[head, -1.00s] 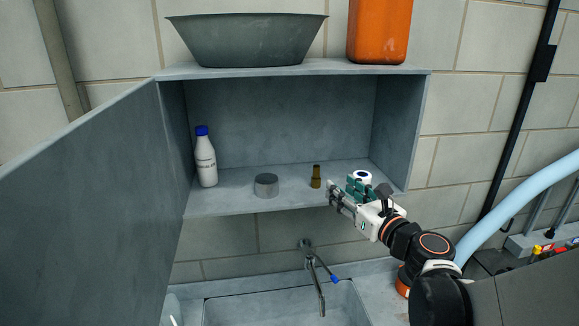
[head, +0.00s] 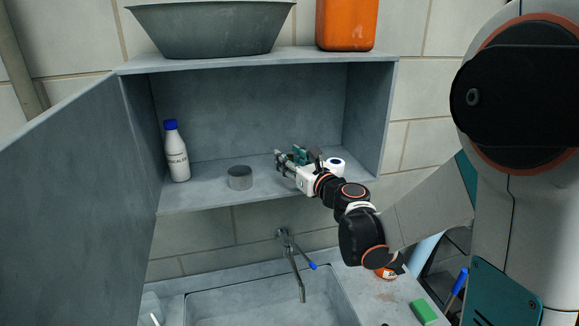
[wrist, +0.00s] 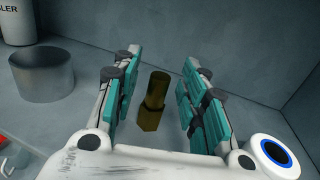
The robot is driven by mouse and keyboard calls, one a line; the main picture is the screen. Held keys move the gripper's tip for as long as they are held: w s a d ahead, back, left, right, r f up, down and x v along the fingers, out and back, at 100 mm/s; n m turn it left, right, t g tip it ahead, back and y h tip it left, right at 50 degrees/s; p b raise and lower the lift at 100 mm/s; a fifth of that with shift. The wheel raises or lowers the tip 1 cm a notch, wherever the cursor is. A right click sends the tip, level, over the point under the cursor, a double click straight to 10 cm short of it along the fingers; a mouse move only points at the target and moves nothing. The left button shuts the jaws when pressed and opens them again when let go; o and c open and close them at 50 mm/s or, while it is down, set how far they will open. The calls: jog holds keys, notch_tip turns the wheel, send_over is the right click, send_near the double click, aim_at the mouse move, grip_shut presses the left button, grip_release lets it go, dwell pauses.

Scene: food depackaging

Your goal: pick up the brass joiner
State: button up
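My gripper (wrist: 152,85) is open, with one teal-padded finger on each side of the joiner. Gaps show between the joiner and both fingers. In the head view my gripper (head: 284,160) reaches into the cabinet from the right and hides the joiner.
A grey metal cylinder (head: 240,178) stands left of my gripper. A white bottle (head: 176,155) with a blue cap stands farther left. A white roll with a blue ring (wrist: 272,152) is close on the right. The cabinet door (head: 80,205) is open; a sink (head: 270,300) lies below.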

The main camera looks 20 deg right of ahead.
jog(key=shift+w, duration=0.1)
grip_shut()
jog(key=shift+r, duration=0.15)
